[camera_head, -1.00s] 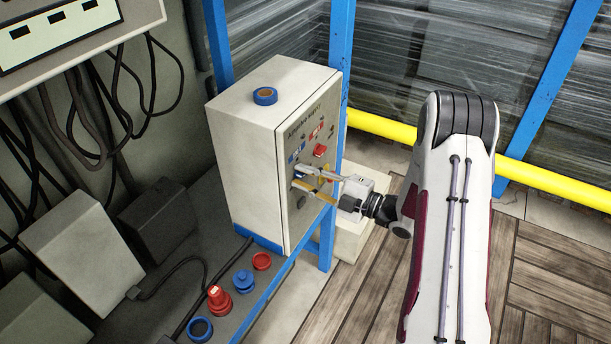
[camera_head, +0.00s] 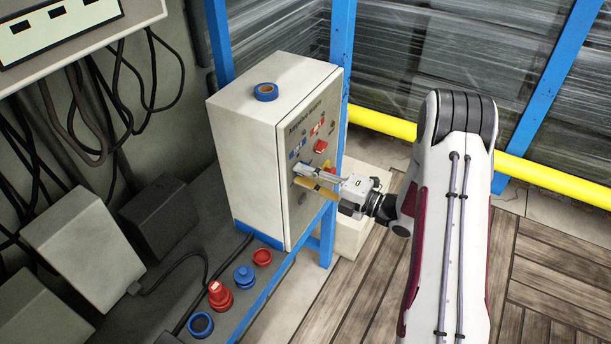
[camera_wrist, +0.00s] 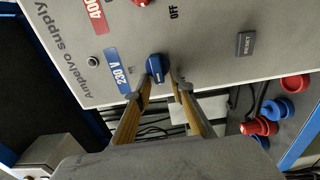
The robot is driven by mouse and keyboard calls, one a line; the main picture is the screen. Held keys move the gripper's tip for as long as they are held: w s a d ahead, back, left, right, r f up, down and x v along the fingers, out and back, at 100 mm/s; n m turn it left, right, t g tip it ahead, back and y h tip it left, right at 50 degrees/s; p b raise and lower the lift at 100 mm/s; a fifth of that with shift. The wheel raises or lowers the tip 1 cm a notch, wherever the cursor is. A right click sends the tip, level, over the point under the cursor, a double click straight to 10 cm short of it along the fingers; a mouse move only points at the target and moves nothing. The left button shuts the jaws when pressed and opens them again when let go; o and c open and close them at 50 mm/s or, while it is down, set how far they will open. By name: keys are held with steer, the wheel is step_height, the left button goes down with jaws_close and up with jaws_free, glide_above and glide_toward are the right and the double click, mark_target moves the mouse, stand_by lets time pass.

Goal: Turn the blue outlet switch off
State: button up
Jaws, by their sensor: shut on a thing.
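The blue outlet switch (camera_wrist: 156,66) is a round blue knob with a small pale mark, beside the blue "230 V" label (camera_wrist: 119,70) on the grey front panel of the supply box (camera_head: 246,150). In the wrist view my gripper (camera_wrist: 164,80) has its two tan fingers on either side of the knob, shut on it. In the head view my gripper (camera_head: 306,174) reaches the panel from the right and hides the knob. A red switch (camera_head: 320,146) sits above it, by the red "400" label (camera_wrist: 93,12).
A RESET button (camera_wrist: 246,43) and a small round indicator (camera_wrist: 93,61) are on the same panel. A blue ring (camera_head: 265,92) lies on top of the box. Red and blue caps, including a red plug (camera_head: 219,297), stand on the bench. The floor at right is clear.

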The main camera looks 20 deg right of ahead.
steer(key=shift+d, duration=0.1)
steer(key=o, duration=0.8)
steer(key=shift+c, duration=0.2)
steer(key=v, duration=1.2)
